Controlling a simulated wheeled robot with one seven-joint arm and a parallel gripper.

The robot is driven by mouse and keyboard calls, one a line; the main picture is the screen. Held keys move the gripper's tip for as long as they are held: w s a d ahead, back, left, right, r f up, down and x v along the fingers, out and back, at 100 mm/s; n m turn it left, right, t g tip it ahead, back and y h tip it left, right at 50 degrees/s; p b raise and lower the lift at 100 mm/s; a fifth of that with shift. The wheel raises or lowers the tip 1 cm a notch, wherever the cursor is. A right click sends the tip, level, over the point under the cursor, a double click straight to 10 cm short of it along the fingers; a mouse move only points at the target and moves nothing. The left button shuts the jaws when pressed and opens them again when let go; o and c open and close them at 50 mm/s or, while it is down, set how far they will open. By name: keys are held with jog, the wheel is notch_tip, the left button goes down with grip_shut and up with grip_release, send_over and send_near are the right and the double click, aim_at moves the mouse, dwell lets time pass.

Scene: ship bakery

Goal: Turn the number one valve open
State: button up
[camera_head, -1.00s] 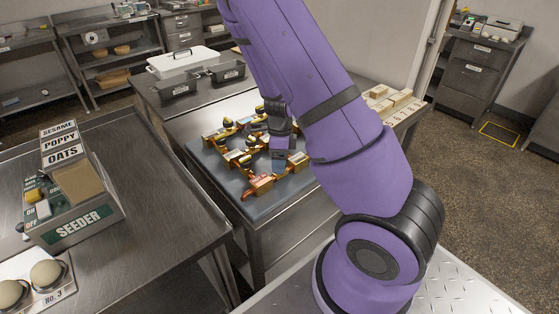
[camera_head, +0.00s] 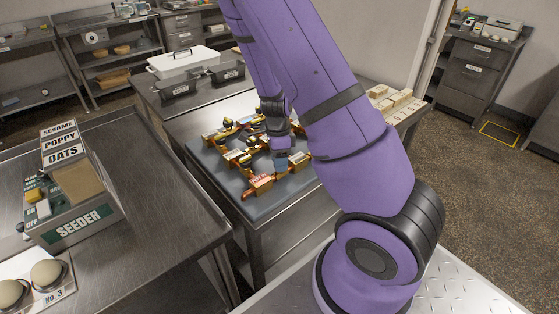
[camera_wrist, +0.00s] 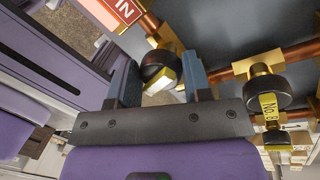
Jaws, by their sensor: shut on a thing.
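A copper-coloured pipe set with several brass valves lies on a dark board (camera_head: 205,168) on a steel table. In the wrist view, my gripper (camera_wrist: 160,84) is shut on a black round valve knob (camera_wrist: 155,60) with a yellow-and-white tag. The tag's number cannot be read. This valve is the one nearest the red IN sign (camera_wrist: 122,10). Another valve knob (camera_wrist: 262,88) to the right has a yellow tag, which seems to read No. 8. In the head view, my gripper (camera_head: 281,158) is low among the pipes, and my arm hides part of the board.
A seeder box (camera_head: 80,220) and a No. 3 plate (camera_head: 62,290) stand on the left table. Pale blocks (camera_head: 388,102) lie at the table's right.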

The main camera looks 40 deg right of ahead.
jog(key=n+h, duration=0.1)
jog(key=n, duration=0.6)
jog(key=shift+a, duration=0.1)
jog(key=n+h, duration=0.1)
jog(key=n, duration=0.3)
jog(key=shift+n+t+h, duration=0.3)
jog(key=shift+n+h, duration=0.1)
jog(key=shift+n, duration=1.4)
jog(key=shift+a, duration=0.1)
jog(key=o, duration=0.9)
jog(key=shift+s, duration=0.1)
jog(key=v, duration=1)
jog(key=shift+r, duration=0.4)
